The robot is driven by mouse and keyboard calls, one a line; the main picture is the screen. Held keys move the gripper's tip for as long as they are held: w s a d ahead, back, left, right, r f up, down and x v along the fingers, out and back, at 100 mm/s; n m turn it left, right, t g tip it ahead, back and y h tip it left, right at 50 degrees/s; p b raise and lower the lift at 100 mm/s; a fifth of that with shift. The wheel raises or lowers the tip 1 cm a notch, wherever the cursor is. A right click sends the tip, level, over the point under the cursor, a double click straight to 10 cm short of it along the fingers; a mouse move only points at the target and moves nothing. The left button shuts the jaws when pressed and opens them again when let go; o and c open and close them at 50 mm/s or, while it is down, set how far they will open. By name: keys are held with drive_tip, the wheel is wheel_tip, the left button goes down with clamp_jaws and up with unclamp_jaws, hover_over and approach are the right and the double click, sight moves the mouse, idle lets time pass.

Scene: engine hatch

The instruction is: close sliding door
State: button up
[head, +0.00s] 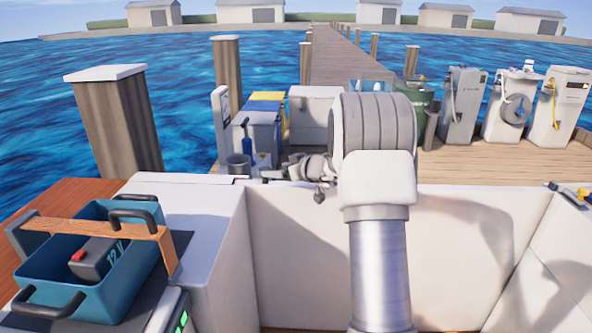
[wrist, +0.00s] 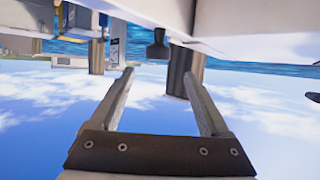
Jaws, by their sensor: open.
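I cannot make out a sliding door for certain in either view. My gripper (wrist: 159,74) is open in the wrist view, with nothing between its two fingers. A dark knob-like piece (wrist: 158,46) shows just beyond the fingertips, apart from them, against a pale surface (wrist: 235,30). In the head view my gripper (head: 287,168) is small and partly hidden by my own arm. It is above the far edge of the white hatch wall (head: 300,215), and its finger gap is not clear there.
A blue toolbox (head: 105,295) with a 12V battery (head: 100,257) stands at the left. Bins (head: 262,135), a white chest (head: 313,115) and pump-like cabinets (head: 462,105) stand on the dock (head: 470,160). Wooden posts (head: 117,125) rise at the left. The white well on the right looks clear.

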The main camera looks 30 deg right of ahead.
drive_tip(key=v, duration=0.8)
drive_tip(key=shift+s, duration=0.25)
drive_tip(key=shift+r, duration=0.15)
drive_tip(key=s+a+r+g+y, duration=0.1)
drive_tip(key=s+a+r+g, duration=0.2)
drive_tip(key=s+a, duration=0.5)
drive_tip(key=s+a+r+g+y, duration=0.1)
drive_tip(key=s+a+r+g, duration=0.15)
drive_tip(key=s+a, duration=0.6)
drive_tip(key=s+a+m+g+h, duration=0.25)
drive_tip(key=s+h, duration=0.35)
drive_tip(key=s, duration=1.4)
wheel_tip(320, 180, up, 22)
drive_tip(key=p, duration=2.3)
drive_tip(key=shift+w+a+m+t+p, duration=0.15)
drive_tip(key=shift+a+m+t+p, duration=0.05)
drive_tip(key=shift+m+t+p, duration=0.15)
